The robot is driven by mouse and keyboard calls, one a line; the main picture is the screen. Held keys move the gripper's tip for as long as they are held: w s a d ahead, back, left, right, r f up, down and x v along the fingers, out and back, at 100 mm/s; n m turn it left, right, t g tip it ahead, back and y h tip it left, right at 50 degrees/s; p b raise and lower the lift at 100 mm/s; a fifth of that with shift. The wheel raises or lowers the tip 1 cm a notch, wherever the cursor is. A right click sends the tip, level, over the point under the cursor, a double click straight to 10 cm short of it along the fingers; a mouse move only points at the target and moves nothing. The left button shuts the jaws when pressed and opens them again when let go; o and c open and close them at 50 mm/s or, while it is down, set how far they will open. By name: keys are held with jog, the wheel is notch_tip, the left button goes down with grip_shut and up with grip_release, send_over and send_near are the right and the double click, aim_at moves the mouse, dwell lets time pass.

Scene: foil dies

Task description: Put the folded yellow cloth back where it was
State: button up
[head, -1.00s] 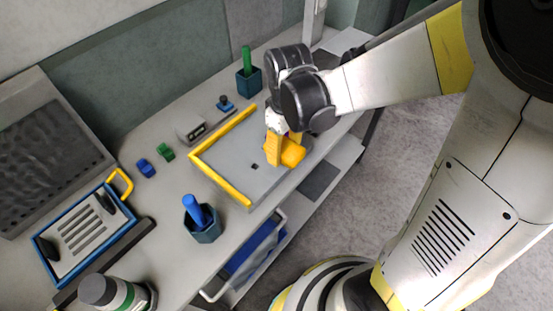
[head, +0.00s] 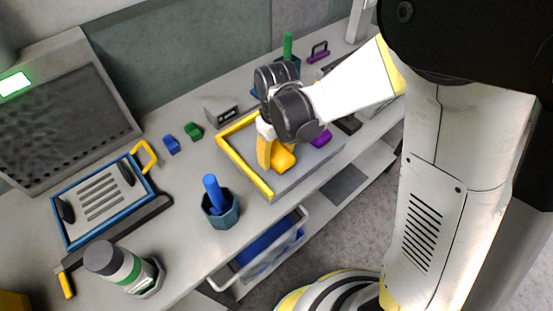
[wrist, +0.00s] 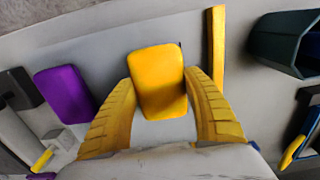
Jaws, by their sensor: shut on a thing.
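The folded yellow cloth (head: 284,158) is a small soft block at the fingertips of my gripper (head: 268,158). In the wrist view the cloth (wrist: 158,82) sits between the two yellow ribbed fingers of my gripper (wrist: 160,95), which are shut on it. I cannot tell whether the cloth touches the tray. A folded purple cloth (head: 321,138) lies to its right, and shows on the left in the wrist view (wrist: 65,93).
A dark teal cup (head: 221,213) with a blue handle stands left of the tray. Blue (head: 171,145) and green (head: 193,131) blocks lie further left. A small grey stand (head: 221,113) and a cup with a green handle (head: 287,47) are behind.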

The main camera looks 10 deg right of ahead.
jog(key=shift+f, duration=0.7)
jog(key=shift+f, duration=0.2)
jog(key=o, duration=1.1)
